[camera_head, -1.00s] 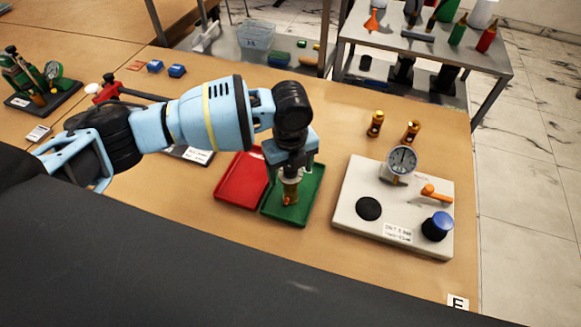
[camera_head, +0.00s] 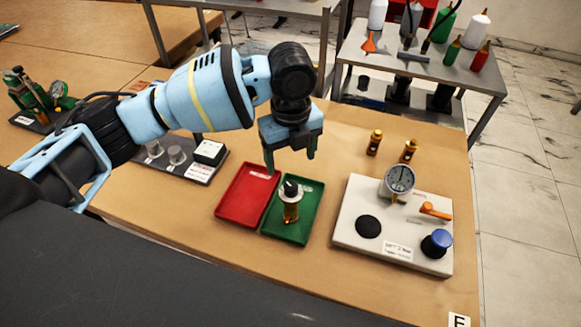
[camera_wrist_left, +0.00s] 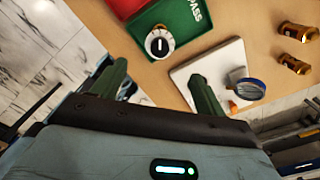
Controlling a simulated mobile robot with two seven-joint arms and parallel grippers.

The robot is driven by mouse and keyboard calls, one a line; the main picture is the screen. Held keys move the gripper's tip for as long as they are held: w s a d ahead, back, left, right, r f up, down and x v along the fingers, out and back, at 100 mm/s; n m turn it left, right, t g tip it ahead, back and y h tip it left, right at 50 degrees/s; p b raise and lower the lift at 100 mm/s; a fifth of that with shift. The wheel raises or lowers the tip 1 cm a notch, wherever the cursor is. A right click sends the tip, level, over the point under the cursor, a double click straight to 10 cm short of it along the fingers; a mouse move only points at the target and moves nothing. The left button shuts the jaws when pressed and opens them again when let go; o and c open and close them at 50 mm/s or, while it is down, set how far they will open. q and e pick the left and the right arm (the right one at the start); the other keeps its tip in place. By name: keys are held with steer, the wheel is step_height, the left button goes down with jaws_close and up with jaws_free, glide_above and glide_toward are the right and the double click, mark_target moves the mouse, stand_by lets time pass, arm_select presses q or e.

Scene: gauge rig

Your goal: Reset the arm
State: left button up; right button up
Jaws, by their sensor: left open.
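My left gripper (camera_head: 290,160) is open and empty above the back of the trays. Its two green fingers also show apart in the left wrist view (camera_wrist_left: 157,82). A brass part with a pale collar and black top (camera_head: 290,203) stands upright in the green tray (camera_head: 313,200), clear of the fingers. In the left wrist view this part (camera_wrist_left: 159,43) is seen from above on the tray, which bears white lettering partly reading "PASS". My right gripper is not in view.
A red tray (camera_head: 235,205) lies left of the green one. A pale test rig (camera_head: 352,225) with dial gauge (camera_head: 399,179), orange lever (camera_head: 434,211) and blue knob (camera_head: 437,243) stands right. Two brass parts (camera_head: 374,142) (camera_head: 409,151) stand behind it. A dark rack (camera_head: 203,173) lies left.

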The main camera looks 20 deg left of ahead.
arm_select(q)
steer(key=shift+r, duration=0.4)
steer(key=s+d+f+n+h, duration=0.2)
steer(key=s+d+f+n, duration=0.25)
steer(key=s+f, duration=0.25)
steer(key=s+d+f+n+h, duration=0.3)
steer(key=s+f+n, duration=0.2)
steer(key=s+f, duration=0.3)
steer(key=s+a+f+n+t+y, duration=0.1)
steer(key=s+a+f+n+y, duration=0.15)
steer(key=s+a+n, duration=0.65)
steer(key=s+a+f+n+y, duration=0.2)
steer(key=s+a+f+n, duration=0.2)
steer(key=s+a+n, duration=0.55)
steer(key=w+d+f+m+t+h, duration=0.1)
steer(key=w+d+f+m+t, duration=0.1)
steer(key=w+d+f+t, duration=0.2)
steer(key=shift+w+f+m+t, duration=0.3)
steer(key=shift+w+f+t, duration=0.2)
steer(key=shift+f+t, duration=1.8)
steer(key=shift+d+f+g+h, duration=0.1)
steer(key=shift+f+g+h, duration=0.15)
steer(key=shift+f+g, duration=0.15)
